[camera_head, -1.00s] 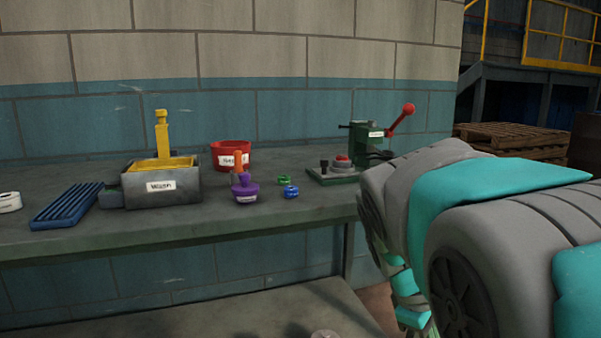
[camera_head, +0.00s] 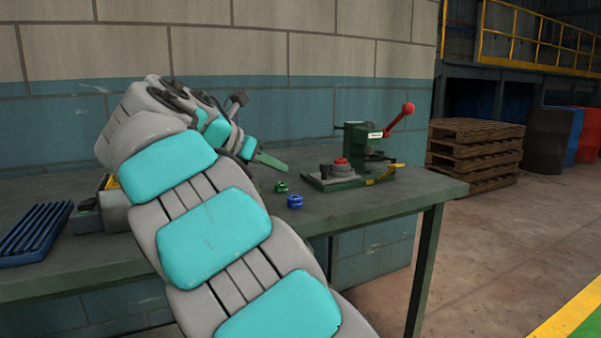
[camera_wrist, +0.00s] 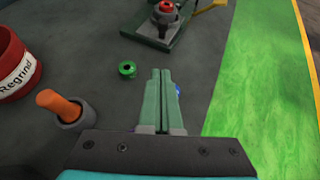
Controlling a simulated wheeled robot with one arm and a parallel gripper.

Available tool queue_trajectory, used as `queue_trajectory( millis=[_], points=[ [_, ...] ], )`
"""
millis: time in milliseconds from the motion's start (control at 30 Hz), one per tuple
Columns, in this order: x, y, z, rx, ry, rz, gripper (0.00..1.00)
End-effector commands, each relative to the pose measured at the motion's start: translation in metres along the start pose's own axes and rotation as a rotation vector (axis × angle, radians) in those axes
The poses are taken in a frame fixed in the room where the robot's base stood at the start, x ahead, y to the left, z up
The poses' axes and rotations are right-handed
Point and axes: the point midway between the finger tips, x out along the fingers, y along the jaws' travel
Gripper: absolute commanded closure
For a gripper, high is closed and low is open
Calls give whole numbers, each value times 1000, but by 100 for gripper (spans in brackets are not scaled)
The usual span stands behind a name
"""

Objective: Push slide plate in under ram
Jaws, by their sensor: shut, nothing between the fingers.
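The green press (camera_head: 365,140) with a red-knobbed lever stands near the bench's right end. The slide plate (camera_head: 335,182) sits at its base, left of the ram, bearing a grey round piece with a red top (camera_head: 341,162). In the wrist view the red-topped piece (camera_wrist: 165,8) is at the top, beyond my fingertips, and the ram is out of frame. My gripper (camera_head: 284,167) is shut and empty, above the bench left of the press and apart from it. Its green fingers (camera_wrist: 161,73) point toward the press in the wrist view.
A green ring (camera_head: 281,187) and a blue ring (camera_head: 295,201) lie on the bench (camera_head: 390,195) before the press. A red bin (camera_wrist: 14,68) and an orange-handled tool (camera_wrist: 60,104) stand left in the wrist view. My arm hides the middle bench. A blue rack (camera_head: 35,230) lies far left.

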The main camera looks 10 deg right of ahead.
Motion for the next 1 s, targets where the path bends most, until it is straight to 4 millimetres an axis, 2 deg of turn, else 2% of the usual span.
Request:
queue_trajectory(
  millis=[167,600,800,1000],
  points=[
    [16,-1,-1,-5,0,-3,100],
    [100,-1,-1,-3,2,-3,100],
    [123,0,14,0,1,2,100],
    [132,0,20,-2,-1,1,100]
  ],
)
